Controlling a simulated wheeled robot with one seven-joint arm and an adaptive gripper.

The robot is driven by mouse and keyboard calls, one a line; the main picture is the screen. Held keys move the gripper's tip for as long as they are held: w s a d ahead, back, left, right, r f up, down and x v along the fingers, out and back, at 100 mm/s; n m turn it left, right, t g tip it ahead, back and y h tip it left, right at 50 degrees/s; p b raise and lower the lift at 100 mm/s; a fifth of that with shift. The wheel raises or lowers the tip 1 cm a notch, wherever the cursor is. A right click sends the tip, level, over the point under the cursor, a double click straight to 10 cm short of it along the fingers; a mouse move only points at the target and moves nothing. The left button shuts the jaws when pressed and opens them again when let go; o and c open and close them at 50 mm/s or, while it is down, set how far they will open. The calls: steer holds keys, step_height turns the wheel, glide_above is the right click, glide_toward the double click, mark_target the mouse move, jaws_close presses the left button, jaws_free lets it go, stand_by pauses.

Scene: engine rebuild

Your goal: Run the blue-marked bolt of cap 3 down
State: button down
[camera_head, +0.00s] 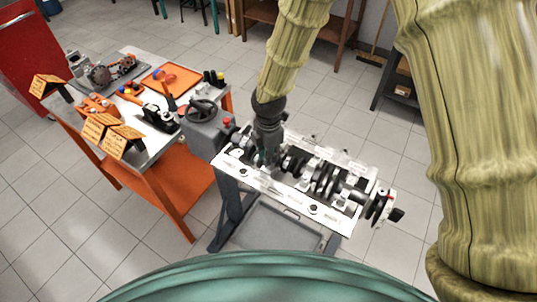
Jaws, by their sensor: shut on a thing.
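The engine block (273,186) lies with its crankshaft (325,180) facing up on a grey stand. My gripper (266,160) points down over the left part of the block, near the crankshaft's left end. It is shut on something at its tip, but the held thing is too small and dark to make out. The gripper covers the part of the block beneath it, so a cap or bolt there is hidden. I cannot make out a blue mark on any bolt, nor tell which cap is cap 3.
An orange-legged workbench (150,151) stands at the left with an orange tray (171,80), orange signs (113,140) and several tools. A red cabinet (30,55) is at the far left.

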steer(key=shift+w+r, duration=0.1)
steer(key=shift+r, duration=0.05)
steer(key=c, duration=1.5)
jaws_free()
steer(key=shift+a, duration=0.1)
steer(key=shift+o, duration=0.4)
